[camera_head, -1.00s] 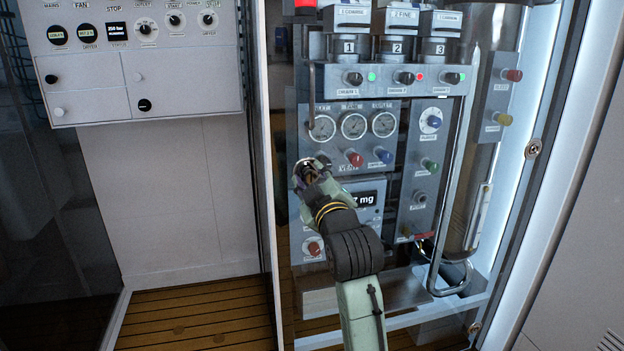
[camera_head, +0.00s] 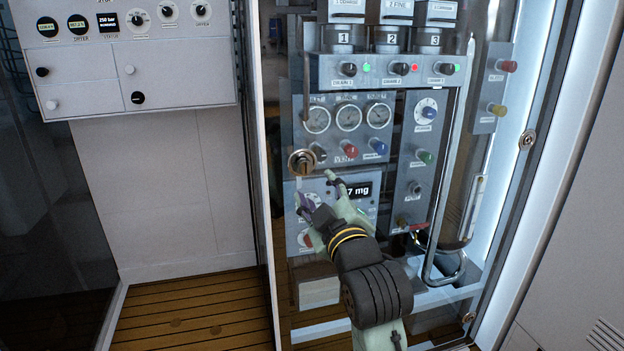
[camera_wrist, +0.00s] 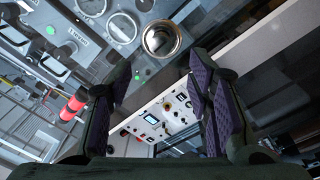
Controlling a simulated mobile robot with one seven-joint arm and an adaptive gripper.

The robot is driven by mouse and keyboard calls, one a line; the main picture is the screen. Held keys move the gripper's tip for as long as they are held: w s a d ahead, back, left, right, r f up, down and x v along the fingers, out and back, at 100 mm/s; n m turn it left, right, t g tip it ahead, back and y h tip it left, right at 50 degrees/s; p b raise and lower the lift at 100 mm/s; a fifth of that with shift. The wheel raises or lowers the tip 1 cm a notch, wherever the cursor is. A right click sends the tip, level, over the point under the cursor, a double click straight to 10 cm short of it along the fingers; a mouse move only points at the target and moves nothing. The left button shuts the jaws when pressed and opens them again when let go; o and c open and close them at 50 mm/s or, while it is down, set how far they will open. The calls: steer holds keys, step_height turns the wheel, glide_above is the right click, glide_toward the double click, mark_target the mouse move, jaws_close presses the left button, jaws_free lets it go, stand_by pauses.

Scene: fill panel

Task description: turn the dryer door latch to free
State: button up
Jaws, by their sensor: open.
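The door latch (camera_head: 301,162) is a round metal fitting at the left edge of the clear dryer door, with a darker piece in its middle. I cannot make out clearly which way that piece is turned. The latch also shows as a shiny metal ring in the wrist view (camera_wrist: 161,39), beyond and between the fingers. My gripper (camera_head: 318,192) is open and empty, just below and to the right of the latch, apart from it. Its purple-padded fingers stand well apart in the wrist view (camera_wrist: 160,72).
Behind the clear door are gauges (camera_head: 348,118), coloured knobs and a display (camera_head: 362,190). Two more round fittings (camera_head: 527,139) (camera_head: 469,318) sit on the right frame. A white control panel (camera_head: 140,60) is at the upper left. Wooden slatted floor (camera_head: 190,310) lies below.

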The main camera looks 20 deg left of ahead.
steer(key=v, duration=0.2)
steer(key=shift+s+d, duration=0.2)
steer(key=shift+s, duration=0.1)
steer(key=shift+a, duration=0.1)
